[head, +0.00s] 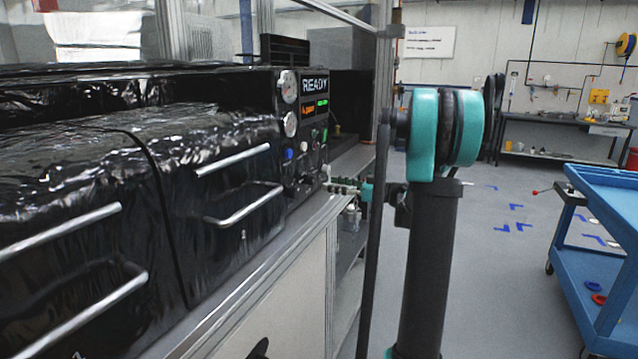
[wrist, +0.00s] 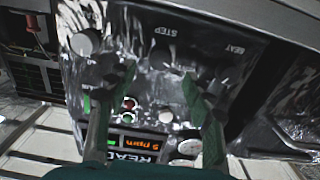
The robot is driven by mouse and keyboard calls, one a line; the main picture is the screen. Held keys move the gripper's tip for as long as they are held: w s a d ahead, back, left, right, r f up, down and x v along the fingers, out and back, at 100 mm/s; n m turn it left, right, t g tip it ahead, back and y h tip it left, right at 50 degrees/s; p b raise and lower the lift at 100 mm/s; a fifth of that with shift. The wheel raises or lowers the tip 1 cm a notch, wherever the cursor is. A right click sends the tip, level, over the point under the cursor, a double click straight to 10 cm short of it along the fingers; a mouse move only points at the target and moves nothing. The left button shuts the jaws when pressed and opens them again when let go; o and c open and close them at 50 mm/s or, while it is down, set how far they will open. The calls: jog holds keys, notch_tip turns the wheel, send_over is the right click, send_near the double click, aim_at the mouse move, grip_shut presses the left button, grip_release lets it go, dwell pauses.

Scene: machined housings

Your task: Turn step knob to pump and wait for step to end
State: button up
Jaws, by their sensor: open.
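The black machine's control panel (wrist: 150,95) appears upside down in the wrist view. Its STEP label (wrist: 171,31) is near the top, with a dark step knob (wrist: 160,56) just below it. I cannot tell which position the knob points to. My gripper (wrist: 160,73) is open, its green fingers spread to either side in front of the panel. The knob shows between the fingertips; no contact is visible. In the head view my gripper (head: 343,187) is small, at the panel's right edge. The panel display (head: 315,86) reads READY.
A SEAT label (wrist: 236,48) lies right of STEP in the wrist view. A pale round knob (wrist: 82,43) is at left. Gauges (head: 288,87) and a blue button (head: 289,154) are on the panel. A blue cart (head: 600,225) stands right, with open floor between.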

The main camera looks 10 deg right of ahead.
aim_at(315, 181)
jog(key=x, duration=0.6)
jog(key=c, duration=1.2)
